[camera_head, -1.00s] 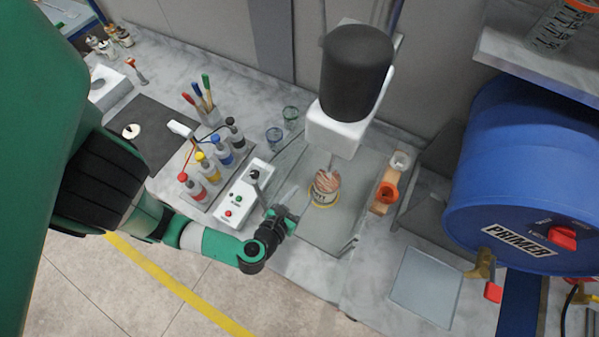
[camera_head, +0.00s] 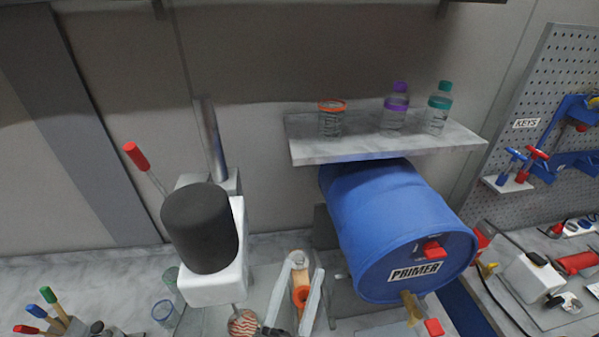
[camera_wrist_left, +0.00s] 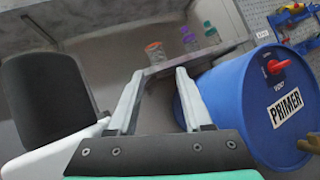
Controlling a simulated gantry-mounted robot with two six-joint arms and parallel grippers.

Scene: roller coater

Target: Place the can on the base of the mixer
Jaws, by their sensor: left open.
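The can (camera_head: 243,323) shows only its top, swirled pinkish and white, at the bottom edge of the head view. It is below the white head of the mixer (camera_head: 212,282), which carries a black cylindrical motor. The lower part of the can and most of the mixer base are cut off by the picture edge. My left gripper (camera_head: 304,266) is open and empty, to the right of the can and apart from it. In the left wrist view its two fingers (camera_wrist_left: 159,75) point towards the shelf, with the mixer at left. My right gripper is not in view.
A wall shelf (camera_head: 400,148) above holds an orange-rimmed jar (camera_head: 331,118) and two capped bottles. A glass (camera_head: 164,314) stands left of the mixer.

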